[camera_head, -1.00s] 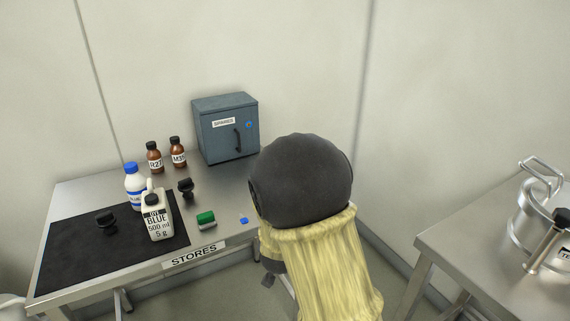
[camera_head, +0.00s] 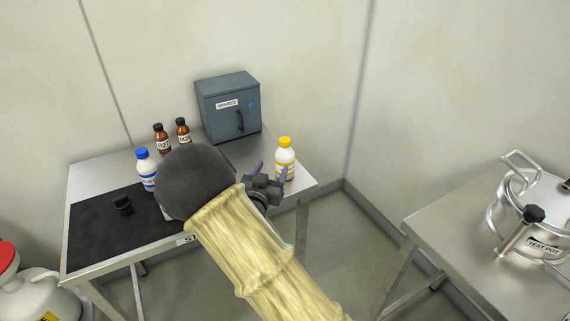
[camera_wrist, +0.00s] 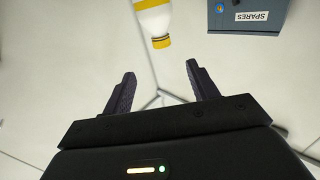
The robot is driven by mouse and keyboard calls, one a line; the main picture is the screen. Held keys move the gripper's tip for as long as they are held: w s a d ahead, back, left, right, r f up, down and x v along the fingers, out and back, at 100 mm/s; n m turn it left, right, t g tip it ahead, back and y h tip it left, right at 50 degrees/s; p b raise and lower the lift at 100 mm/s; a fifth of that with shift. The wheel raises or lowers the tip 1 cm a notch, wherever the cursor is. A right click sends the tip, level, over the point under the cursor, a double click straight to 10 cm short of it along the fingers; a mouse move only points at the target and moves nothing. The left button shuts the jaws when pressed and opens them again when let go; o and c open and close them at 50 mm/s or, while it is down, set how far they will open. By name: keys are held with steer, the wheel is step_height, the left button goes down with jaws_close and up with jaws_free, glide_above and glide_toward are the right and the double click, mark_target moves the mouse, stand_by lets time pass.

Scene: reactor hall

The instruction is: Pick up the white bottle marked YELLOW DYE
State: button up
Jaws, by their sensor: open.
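A white bottle with a yellow cap and a yellow band (camera_head: 285,158) stands upright near the right end of the stores table. Its lettering is not readable. It also shows upside down at the top of the wrist view (camera_wrist: 154,18), ahead of the fingers. My gripper (camera_head: 272,171) is open and empty. In the head view its fingertips are close to the bottle's left and lower side. In the wrist view the fingers (camera_wrist: 162,90) are spread, with the bottle beyond their tips and not between them.
The grey SPARES cabinet (camera_head: 228,108) stands behind on the table (camera_head: 92,184). Brown bottles (camera_head: 161,138) and a blue-capped bottle (camera_head: 147,170) stand to the left, beside a black mat (camera_head: 100,232). A steel pot (camera_head: 522,205) stands on the right table.

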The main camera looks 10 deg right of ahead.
mark_target(284, 144)
steer(key=p+x, duration=0.1)
steer(key=x, duration=1)
steer(key=shift+w+d, duration=0.15)
steer(key=shift+w, duration=0.1)
steer(key=shift+w, duration=0.1)
steer(key=shift+w+d+r, duration=0.1)
steer(key=shift+w, duration=0.15)
steer(key=p+x, duration=0.1)
steer(key=x, duration=0.3)
steer(key=shift+w, duration=0.25)
steer(key=shift+c, duration=0.2)
jaws_close()
